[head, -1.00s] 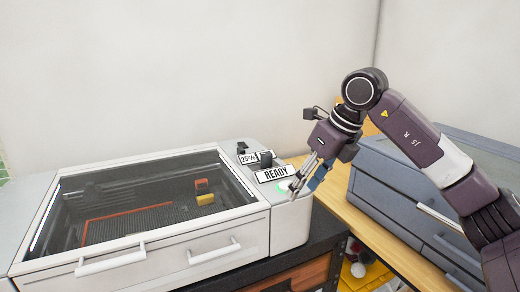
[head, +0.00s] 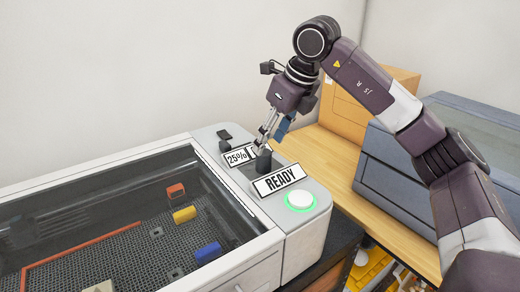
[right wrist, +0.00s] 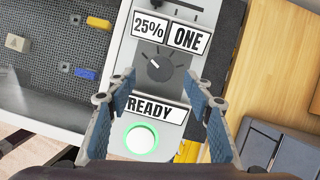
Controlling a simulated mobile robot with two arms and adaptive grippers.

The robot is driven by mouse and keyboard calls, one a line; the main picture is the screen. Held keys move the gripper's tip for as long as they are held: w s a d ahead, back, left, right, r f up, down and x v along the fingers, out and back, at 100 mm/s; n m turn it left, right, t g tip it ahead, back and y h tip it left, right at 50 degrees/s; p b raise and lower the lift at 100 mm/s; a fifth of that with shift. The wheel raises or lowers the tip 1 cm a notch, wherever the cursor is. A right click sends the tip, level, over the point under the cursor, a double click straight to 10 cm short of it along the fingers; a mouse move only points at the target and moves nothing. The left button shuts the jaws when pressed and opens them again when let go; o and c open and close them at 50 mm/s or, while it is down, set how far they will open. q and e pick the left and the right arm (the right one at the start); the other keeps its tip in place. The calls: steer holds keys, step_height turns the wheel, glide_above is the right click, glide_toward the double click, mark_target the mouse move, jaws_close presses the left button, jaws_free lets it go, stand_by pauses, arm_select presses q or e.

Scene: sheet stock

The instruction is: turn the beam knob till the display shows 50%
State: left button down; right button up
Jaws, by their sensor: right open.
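The beam knob (right wrist: 159,66) is a dark round dial with a light pointer mark, on the light grey panel of the machine (right wrist: 188,62). In the head view the knob (head: 263,163) stands just below my right gripper's fingertips. The display (right wrist: 149,29) reads 25%; it also shows in the head view (head: 237,157). My right gripper (head: 265,143) is open and empty, pointing down over the panel. In the right wrist view its fingers (right wrist: 162,108) are spread wide, with the knob ahead between and beyond them. My left gripper is out of view.
A READY sign (head: 279,181) and a white button with a green ring (head: 300,200) sit nearer on the panel. A sign reading ONE (right wrist: 188,39) is beside the display. The glass lid (head: 120,215) covers coloured blocks. A grey drawer cabinet (head: 400,190) and cardboard box (head: 350,105) stand right.

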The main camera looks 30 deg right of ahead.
mark_target(264, 153)
steer(key=p+x, duration=0.1)
steer(key=x, duration=0.3)
steer(key=shift+f, duration=0.1)
steer(key=shift+x, duration=0.9)
steer(key=c, duration=0.6)
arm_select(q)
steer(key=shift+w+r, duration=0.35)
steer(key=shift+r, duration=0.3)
arm_select(e)
steer(key=c, duration=0.6)
